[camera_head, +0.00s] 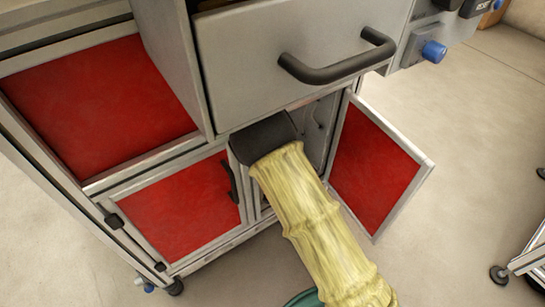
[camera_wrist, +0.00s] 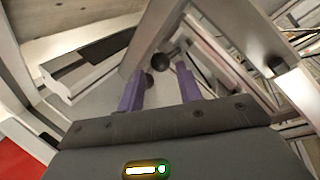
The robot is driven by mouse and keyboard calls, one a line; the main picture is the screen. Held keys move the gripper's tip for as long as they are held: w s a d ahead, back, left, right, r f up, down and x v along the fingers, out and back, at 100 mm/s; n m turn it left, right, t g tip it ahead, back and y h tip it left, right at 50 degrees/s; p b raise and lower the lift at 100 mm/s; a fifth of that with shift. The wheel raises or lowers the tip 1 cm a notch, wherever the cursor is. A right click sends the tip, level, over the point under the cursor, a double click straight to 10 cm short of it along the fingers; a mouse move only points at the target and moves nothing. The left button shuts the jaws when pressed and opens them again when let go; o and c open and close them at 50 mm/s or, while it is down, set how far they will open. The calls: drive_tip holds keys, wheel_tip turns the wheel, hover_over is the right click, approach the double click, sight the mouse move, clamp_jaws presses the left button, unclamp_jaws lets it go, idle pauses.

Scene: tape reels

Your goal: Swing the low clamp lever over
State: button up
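In the wrist view a dark ball knob (camera_wrist: 162,62) shows just beyond and between the fingertips of my gripper (camera_wrist: 160,70). It may be the end of the low clamp lever, but I cannot tell for sure. A grey bar (camera_wrist: 152,38) runs up from beside it. The two purple fingers are spread apart with nothing visibly held between them. I cannot tell whether either finger touches the knob. In the head view my gripper's dark body reaches into the open lower compartment (camera_head: 316,130) of the cabinet. Its fingers and the lever are hidden there.
An open red-panelled door (camera_head: 372,170) stands right of my arm. A closed red door (camera_head: 185,212) is to the left. A grey drawer (camera_head: 250,65) with a black handle (camera_head: 335,68) juts out above. Metal bars crowd the gripper's surroundings. The floor (camera_head: 475,130) at right is mostly clear.

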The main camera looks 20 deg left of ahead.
drive_tip(key=shift+b+x, duration=0.55)
drive_tip(key=shift+x, duration=1.15)
clamp_jaws()
drive_tip(key=shift+f+t+y+b, duration=0.4)
drive_tip(key=shift+f+t+b, duration=0.2)
drive_tip(key=shift+f+b, duration=0.25)
drive_tip(key=shift+r, duration=0.15)
unclamp_jaws()
